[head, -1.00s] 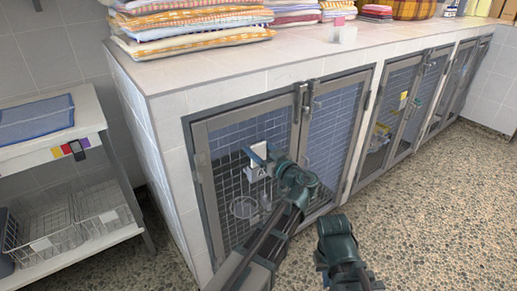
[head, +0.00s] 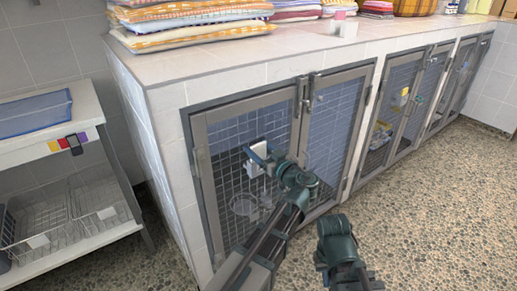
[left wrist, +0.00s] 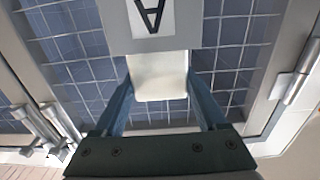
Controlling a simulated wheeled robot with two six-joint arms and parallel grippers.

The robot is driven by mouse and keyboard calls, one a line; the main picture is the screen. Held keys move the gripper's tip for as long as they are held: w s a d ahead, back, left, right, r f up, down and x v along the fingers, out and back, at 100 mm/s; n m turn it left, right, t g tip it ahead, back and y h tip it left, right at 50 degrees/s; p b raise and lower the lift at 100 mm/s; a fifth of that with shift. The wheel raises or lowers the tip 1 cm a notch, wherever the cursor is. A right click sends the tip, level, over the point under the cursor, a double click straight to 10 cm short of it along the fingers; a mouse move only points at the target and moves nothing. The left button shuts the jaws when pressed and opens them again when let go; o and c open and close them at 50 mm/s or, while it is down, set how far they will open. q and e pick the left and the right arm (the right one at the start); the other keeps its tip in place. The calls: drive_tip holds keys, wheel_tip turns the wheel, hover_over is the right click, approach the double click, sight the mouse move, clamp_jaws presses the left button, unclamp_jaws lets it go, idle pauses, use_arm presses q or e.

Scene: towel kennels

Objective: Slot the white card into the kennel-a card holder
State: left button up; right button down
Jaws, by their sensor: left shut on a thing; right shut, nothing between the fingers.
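The white card (head: 257,158) is upright in front of the left door of the nearest kennel. My left gripper (head: 262,152) is shut on it. In the left wrist view, the card (left wrist: 158,78) sits between my two blue fingers (left wrist: 160,95). There the grey card holder (left wrist: 115,32), with an upside-down letter A on its label, meets the card's far edge. I cannot tell how deep the card is in the holder. My right gripper (head: 337,245) is shut and empty, low in front of the kennel, above the floor.
The nearest kennel has two wire-mesh doors in grey frames (head: 201,170), with latches at the top middle. Folded towels (head: 190,25) lie on the tiled counter (head: 215,62). A white trolley (head: 60,140) with wire baskets stands at the left. The speckled floor (head: 430,200) at right is clear.

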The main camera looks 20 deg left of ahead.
use_arm(q)
drive_tip(key=shift+f+b, duration=0.55)
drive_tip(key=shift+f, duration=0.15)
use_arm(e)
drive_tip(key=shift+f, duration=0.65)
use_arm(q)
drive_tip(key=o, duration=1.3)
drive_tip(key=shift+c, duration=0.2)
